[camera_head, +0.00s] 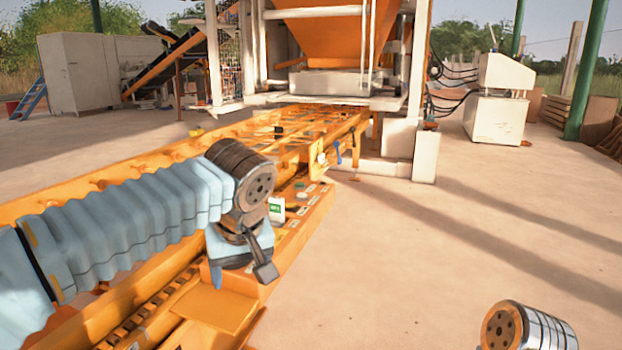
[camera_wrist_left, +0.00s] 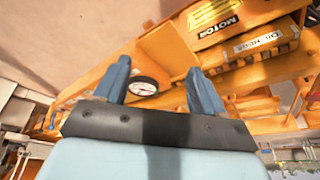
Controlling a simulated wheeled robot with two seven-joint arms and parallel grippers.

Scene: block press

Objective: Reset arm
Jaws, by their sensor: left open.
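My left arm (camera_head: 130,225) reaches in from the left in a pale blue ribbed sleeve. Its gripper (camera_head: 240,278) points down over the orange conveyor frame in the head view. In the left wrist view the two blue fingers of this gripper (camera_wrist_left: 157,75) stand apart, with nothing held between them. A round white gauge (camera_wrist_left: 143,86) shows beyond the fingers. My right gripper is out of view; only a metal joint of my right arm (camera_head: 525,328) shows at the bottom right.
The orange conveyor frame (camera_head: 320,160) runs back to the press with its orange hopper (camera_head: 325,35). A small green-and-white panel (camera_head: 277,208) is close beside my left wrist. A white machine (camera_head: 498,115) stands at the back right. The concrete floor (camera_head: 450,240) at the right is clear.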

